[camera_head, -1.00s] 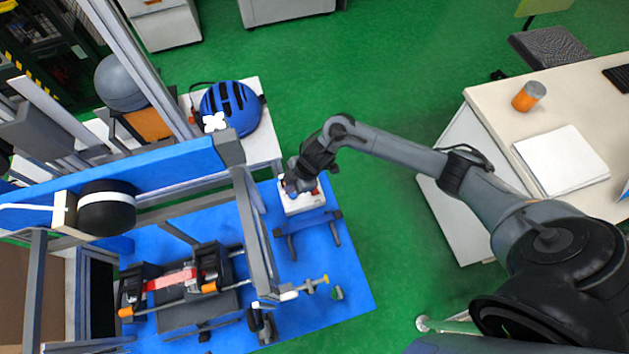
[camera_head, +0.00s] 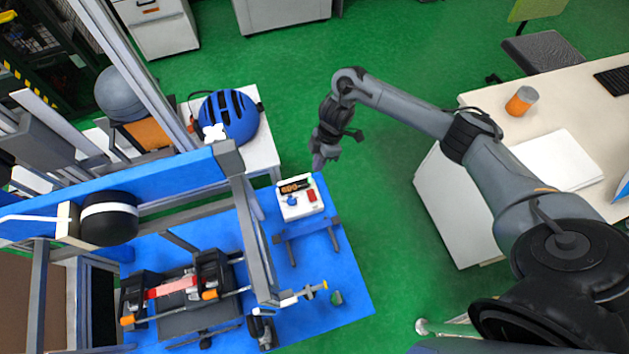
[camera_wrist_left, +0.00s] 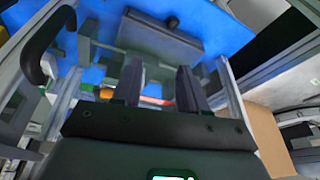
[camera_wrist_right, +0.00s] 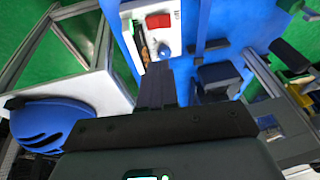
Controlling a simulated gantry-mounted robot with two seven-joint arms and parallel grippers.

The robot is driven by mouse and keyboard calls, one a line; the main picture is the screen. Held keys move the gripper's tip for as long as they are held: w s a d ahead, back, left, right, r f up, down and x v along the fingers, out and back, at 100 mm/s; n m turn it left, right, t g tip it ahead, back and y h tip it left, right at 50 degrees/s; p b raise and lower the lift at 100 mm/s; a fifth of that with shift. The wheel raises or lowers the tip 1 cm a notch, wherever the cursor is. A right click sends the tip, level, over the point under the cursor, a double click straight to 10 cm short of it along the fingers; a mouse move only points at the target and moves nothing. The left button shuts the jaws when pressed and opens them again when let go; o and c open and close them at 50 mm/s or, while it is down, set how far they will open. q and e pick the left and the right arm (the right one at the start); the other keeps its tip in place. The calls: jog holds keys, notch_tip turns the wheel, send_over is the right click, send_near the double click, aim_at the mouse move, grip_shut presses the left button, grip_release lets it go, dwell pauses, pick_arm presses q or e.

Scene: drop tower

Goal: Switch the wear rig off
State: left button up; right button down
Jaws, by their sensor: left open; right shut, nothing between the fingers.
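A small white control box (camera_head: 299,212) stands on a grey frame over the blue mat. Its top carries a dark display (camera_head: 295,187) with orange characters too small to read, a blue knob (camera_head: 292,201) and a red switch (camera_head: 311,196). I cannot tell the switch's position. My right gripper (camera_head: 318,166) is shut and empty, just beyond the box and apart from it. In the right wrist view, the red switch (camera_wrist_right: 158,20) lies ahead of the shut fingers (camera_wrist_right: 155,88). My left gripper (camera_wrist_left: 160,82) is open and empty in its wrist view and is outside the head view.
A rig with a red piece (camera_head: 173,287) between clamps stands on the blue mat (camera_head: 345,290). A grey and blue frame rises left of the box. A blue helmet (camera_head: 229,115) sits on a white table behind. Green floor is free right of the box.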

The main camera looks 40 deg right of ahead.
jog(key=b, duration=0.4)
send_near(310, 198)
jog(key=x, duration=0.5)
jog(key=shift+w, duration=0.25)
pick_arm(q)
jog(key=shift+f, duration=2.05)
pick_arm(e)
jog(key=shift+s+a+f, duration=0.1)
jog(key=shift+s+f, duration=0.1)
jog(key=shift+f, duration=0.45)
